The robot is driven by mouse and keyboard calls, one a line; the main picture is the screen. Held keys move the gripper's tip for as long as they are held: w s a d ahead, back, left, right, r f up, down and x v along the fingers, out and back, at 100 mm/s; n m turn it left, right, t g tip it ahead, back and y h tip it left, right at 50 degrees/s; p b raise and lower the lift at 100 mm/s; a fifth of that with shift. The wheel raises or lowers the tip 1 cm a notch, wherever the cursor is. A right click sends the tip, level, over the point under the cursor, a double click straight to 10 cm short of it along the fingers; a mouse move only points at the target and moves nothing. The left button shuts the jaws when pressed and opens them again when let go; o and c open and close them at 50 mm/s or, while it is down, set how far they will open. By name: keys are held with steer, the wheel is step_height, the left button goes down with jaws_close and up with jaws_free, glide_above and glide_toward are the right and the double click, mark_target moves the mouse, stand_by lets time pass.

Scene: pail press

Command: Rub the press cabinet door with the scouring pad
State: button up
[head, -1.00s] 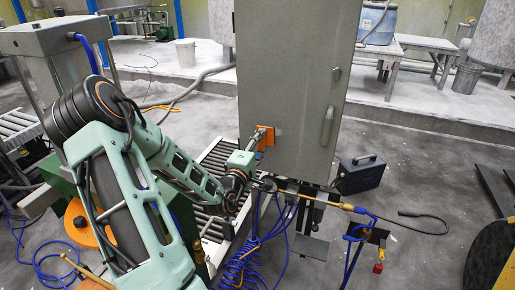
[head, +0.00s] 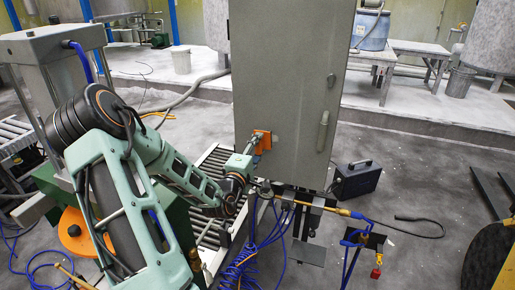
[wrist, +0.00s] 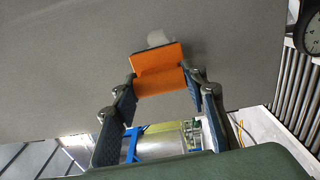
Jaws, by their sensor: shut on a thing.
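The press cabinet door (head: 290,80) is a tall grey-green panel with a long handle (head: 323,131) on its right side. The orange scouring pad (head: 260,142) is at the lower left of the door; it also shows in the wrist view (wrist: 158,70). My gripper (head: 251,151) is shut on the pad, its dark fingers on either side of it in the wrist view (wrist: 160,95). The pad's far edge is at the door face; whether it touches is hard to tell. A pale patch (wrist: 160,38) shows on the door just beyond the pad.
A brass-coloured lance (head: 330,209) with blue hoses crosses below the cabinet. A slatted roller stand (head: 215,165) is below my arm. A black case (head: 353,180) stands on the floor to the right. The door above the pad is clear.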

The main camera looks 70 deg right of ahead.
mark_target(271, 146)
steer(key=shift+d, duration=0.75)
steer(key=shift+s, duration=0.15)
steer(key=shift+s+a+b, duration=0.1)
steer(key=shift+s+b, duration=0.6)
steer(key=shift+s, duration=1.15)
steer(key=shift+b, duration=0.3)
steer(key=shift+w+d+r, duration=0.1)
steer(key=shift+w+d, duration=0.05)
steer(key=shift+w, duration=0.9)
steer(key=shift+w+d+r, duration=0.1)
steer(key=shift+w, duration=0.9)
steer(key=shift+w+a+f, duration=0.1)
steer(key=shift+a+f, duration=0.1)
steer(key=shift+a, duration=2.8)
